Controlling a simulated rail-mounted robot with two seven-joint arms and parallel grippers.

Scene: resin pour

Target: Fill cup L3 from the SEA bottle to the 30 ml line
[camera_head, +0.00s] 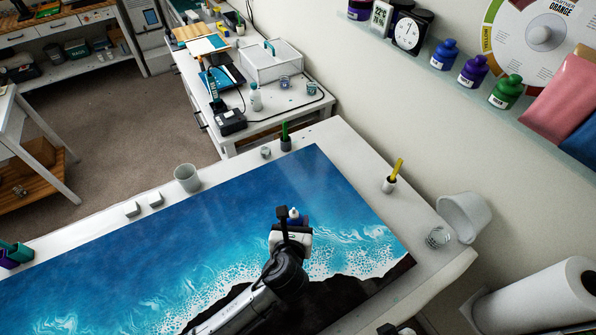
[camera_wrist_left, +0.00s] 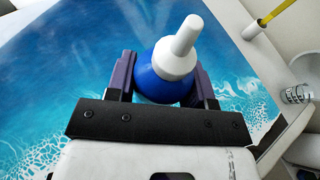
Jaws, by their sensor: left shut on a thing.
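My left gripper (camera_head: 293,217) is shut on a blue bottle with a white nozzle cap, held over the blue sea panel (camera_head: 190,235). In the left wrist view the blue bottle (camera_wrist_left: 160,82) sits between the two purple-sided fingers of the left gripper (camera_wrist_left: 165,80), its white nozzle toward the camera. Its label is hidden, so I cannot read SEA. A clear cup with marks (camera_head: 437,238) stands on the table's right part; it also shows in the left wrist view (camera_wrist_left: 296,94). I cannot read L3 or a liquid level on it. My right gripper is not seen.
A white bucket (camera_head: 465,215) stands close behind the clear cup. A yellow-handled brush in a pot (camera_head: 391,178), a grey cup (camera_head: 187,177), a small cup (camera_head: 265,152) and white blocks (camera_head: 132,209) line the table's edge. A paper roll (camera_head: 540,300) is at lower right.

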